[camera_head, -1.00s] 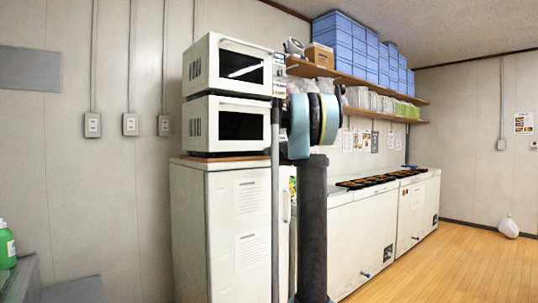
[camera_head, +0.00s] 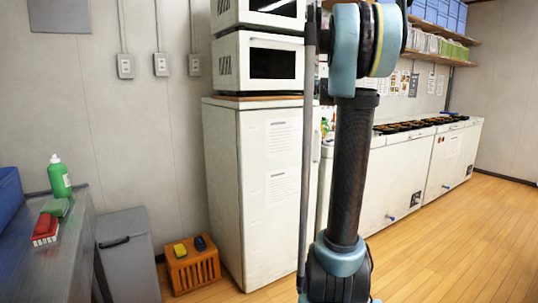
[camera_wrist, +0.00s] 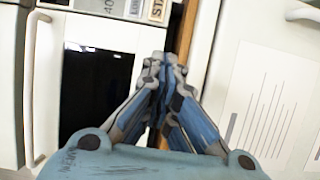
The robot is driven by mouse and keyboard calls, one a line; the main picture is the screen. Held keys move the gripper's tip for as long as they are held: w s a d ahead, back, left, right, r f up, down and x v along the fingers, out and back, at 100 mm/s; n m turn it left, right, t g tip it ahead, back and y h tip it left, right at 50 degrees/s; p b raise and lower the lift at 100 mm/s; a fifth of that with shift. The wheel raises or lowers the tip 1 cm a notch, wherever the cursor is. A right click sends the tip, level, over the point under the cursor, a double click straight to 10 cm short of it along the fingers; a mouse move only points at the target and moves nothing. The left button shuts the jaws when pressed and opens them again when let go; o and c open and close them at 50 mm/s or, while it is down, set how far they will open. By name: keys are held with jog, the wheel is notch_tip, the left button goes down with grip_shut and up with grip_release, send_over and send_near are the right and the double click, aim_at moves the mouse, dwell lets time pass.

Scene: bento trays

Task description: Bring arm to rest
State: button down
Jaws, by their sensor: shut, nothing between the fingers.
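My gripper (camera_wrist: 163,75) shows in the wrist view with its fingers together and nothing between them. It points toward the front of a microwave (camera_wrist: 95,90) with a dark door, and a white cabinet door with a printed sheet (camera_wrist: 270,105) is on the right. I cannot tell the distance to them. In the head view my arm stands upright in front of the white cabinet, folded at a joint near the top. My gripper is not visible in the head view.
Two stacked microwaves (camera_head: 225,65) stand on a tall white cabinet (camera_head: 222,170). White chest freezers (camera_head: 400,185) line the wall, with dark trays (camera_head: 410,125) on top. A metal counter (camera_head: 60,250) holds a green bottle (camera_head: 59,177). An orange crate (camera_head: 193,270) is on the floor. The wooden floor at right is clear.

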jog(key=s+d+f+m+g+h, duration=0.35)
jog(key=s+f+m, duration=0.4)
jog(key=s, duration=0.45)
jog(key=s+d+f+m+g+h, duration=0.25)
jog(key=s+f+m+h, duration=0.35)
jog(key=s+f, duration=0.4)
jog(key=s+a+f+m+g+y, duration=0.1)
jog(key=s+a+f+g+y, duration=0.1)
jog(key=s+f, duration=0.7)
jog(key=s+a+f+m+g+y, duration=0.2)
jog(key=s+a+f+g+y, duration=0.1)
jog(key=s+a+f, duration=0.4)
jog(key=s+a+f+m+g+y, duration=0.2)
jog(key=s+a+f+g, duration=0.2)
jog(key=s+f, duration=0.8)
jog(key=s+g, duration=0.1)
jog(key=s, duration=0.3)
jog(key=shift+a+f, duration=0.15)
jog(key=shift+a, duration=0.25)
jog(key=shift+y, duration=0.25)
jog(key=shift+w+f, duration=0.2)
jog(key=shift+w, duration=0.2)
jog(key=shift+a, duration=0.1)
